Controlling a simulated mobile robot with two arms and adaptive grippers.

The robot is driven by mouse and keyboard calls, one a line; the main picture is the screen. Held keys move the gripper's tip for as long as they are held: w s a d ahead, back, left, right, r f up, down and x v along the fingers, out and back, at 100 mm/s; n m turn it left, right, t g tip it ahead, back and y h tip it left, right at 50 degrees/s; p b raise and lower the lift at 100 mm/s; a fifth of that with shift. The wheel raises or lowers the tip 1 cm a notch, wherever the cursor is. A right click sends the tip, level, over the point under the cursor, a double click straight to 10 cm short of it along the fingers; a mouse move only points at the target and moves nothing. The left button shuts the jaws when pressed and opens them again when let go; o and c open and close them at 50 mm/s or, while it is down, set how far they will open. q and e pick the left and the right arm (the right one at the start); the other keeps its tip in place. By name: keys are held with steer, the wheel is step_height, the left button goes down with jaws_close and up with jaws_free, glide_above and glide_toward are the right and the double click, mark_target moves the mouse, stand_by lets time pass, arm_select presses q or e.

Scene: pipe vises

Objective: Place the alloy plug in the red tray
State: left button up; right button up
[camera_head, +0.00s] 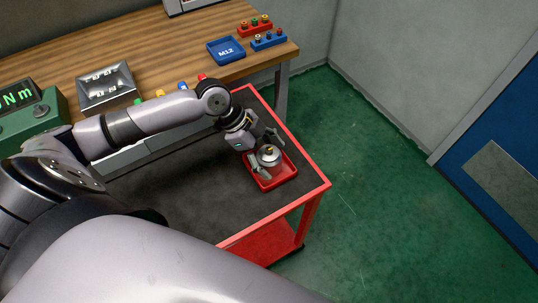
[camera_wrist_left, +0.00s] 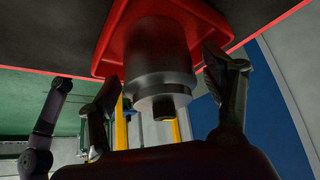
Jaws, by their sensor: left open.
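The alloy plug (camera_head: 269,153), a stepped silver-grey cylinder, stands in the red tray (camera_head: 287,179) on the cart's right end. In the left wrist view the plug (camera_wrist_left: 158,60) appears with its narrow end toward the camera and its wide end against the red tray (camera_wrist_left: 110,45). My left gripper (camera_head: 266,157) is at the tray, its fingers spread on either side of the plug. In the left wrist view the left gripper (camera_wrist_left: 162,74) is open, with gaps visible between fingers and plug. My right gripper is not in view.
The cart (camera_head: 220,185) has a dark top with a red rim, mostly bare. A wooden workbench (camera_head: 150,50) behind it holds a metal tray (camera_head: 106,90), a blue M12 tray (camera_head: 226,50), a red block (camera_head: 255,26) and a blue block (camera_head: 268,40). Green floor lies open to the right.

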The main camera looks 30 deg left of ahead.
arm_select(q)
steer(key=v, duration=1.2)
steer(key=shift+b, duration=0.4)
